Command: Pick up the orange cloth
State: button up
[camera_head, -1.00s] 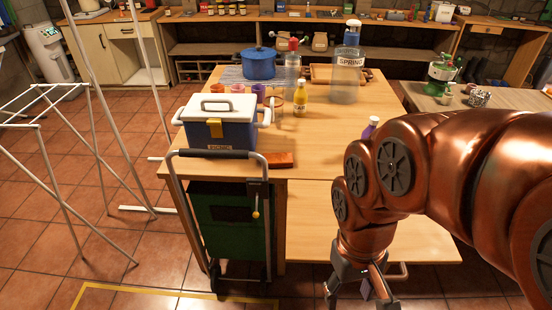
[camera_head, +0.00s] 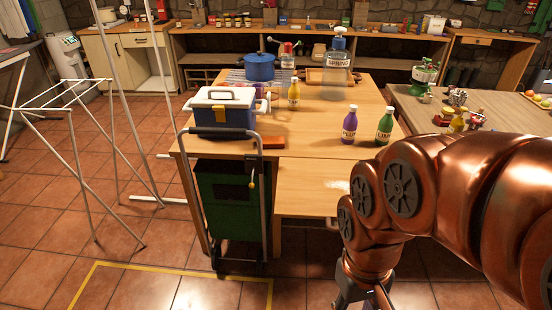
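A small flat orange-brown piece (camera_head: 272,142), which may be the folded orange cloth, lies on the wooden table (camera_head: 320,122) near its front edge. It is just right of a blue and white cooler box (camera_head: 222,112). My gripper (camera_head: 363,303) is at the bottom of the picture, in front of the table and well to the right of the orange piece. Its fingers are spread apart and look empty, but their tips are cut off by the frame edge.
A green hand cart (camera_head: 228,215) stands against the table front. Purple (camera_head: 349,126) and green (camera_head: 384,127) bottles stand at the table's right. A yellow bottle (camera_head: 293,95) and blue pot (camera_head: 260,67) stand farther back. A white drying rack (camera_head: 75,140) is left. Floor in front is open.

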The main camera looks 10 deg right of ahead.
aim_at(268, 143)
jog(key=z, duration=0.15)
jog(key=k, duration=0.35)
jog(key=u, duration=1.3)
jog(key=i, duration=1.4)
jog(key=z, duration=0.85)
jog(key=i, duration=0.95)
jog(key=z, duration=0.15)
